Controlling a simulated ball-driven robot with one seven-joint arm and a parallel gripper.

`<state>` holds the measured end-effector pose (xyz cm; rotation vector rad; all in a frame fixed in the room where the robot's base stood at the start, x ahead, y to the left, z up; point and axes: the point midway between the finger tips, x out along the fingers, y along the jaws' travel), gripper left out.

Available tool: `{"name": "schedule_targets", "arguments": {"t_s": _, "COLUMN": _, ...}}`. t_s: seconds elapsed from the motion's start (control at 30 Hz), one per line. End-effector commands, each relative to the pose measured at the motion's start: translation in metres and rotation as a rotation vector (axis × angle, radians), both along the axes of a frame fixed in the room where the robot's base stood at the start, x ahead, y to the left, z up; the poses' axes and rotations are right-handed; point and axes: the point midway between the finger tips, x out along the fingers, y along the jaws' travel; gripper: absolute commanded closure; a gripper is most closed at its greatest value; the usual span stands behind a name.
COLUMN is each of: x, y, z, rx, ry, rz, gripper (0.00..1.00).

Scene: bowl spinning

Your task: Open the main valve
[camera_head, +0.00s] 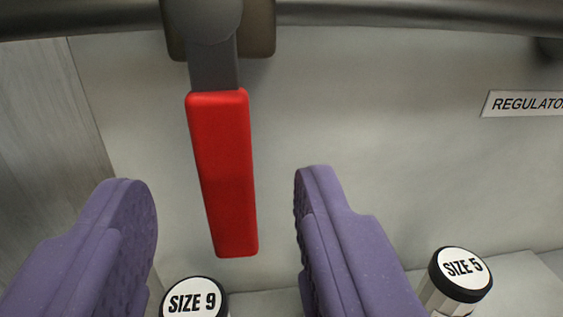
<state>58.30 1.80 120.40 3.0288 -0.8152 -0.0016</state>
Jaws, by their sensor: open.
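The main valve's red handle (223,175) hangs down from a dark grey valve body (205,25) on a pipe at the top of the view. The handle points downward, slightly tilted to the right at its lower end. My gripper (226,178) is open, with two purple padded fingers, one at the left and one at the right. The handle appears between the fingers in the picture, with gaps on both sides and no visible contact. How far the fingertips are from the handle in depth is hard to tell.
A dark pipe (400,14) runs across the top. A container marked SIZE 9 (194,299) stands below the handle, and one marked SIZE 5 (460,270) stands at lower right. A REGULATOR sign (525,103) is on the pale wall. The wall's middle right is clear.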

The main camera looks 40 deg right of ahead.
Motion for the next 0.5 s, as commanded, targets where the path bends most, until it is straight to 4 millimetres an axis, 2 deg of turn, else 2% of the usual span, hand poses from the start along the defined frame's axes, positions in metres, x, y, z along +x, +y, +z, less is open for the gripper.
{"name": "schedule_targets", "arguments": {"t_s": 0.2, "x": 0.032, "y": -0.018, "z": -0.002, "rx": 0.001, "ry": -0.001, "rz": 0.0, "gripper": 0.51}}
{"name": "schedule_targets", "arguments": {"t_s": 0.33, "x": 0.041, "y": -0.023, "z": 0.0, "rx": 0.002, "ry": -0.001, "rz": 0.001, "gripper": 0.51}}
{"name": "schedule_targets", "arguments": {"t_s": 0.5, "x": 0.043, "y": -0.025, "z": 0.0, "rx": 0.002, "ry": 0.0, "rz": 0.002, "gripper": 0.51}}
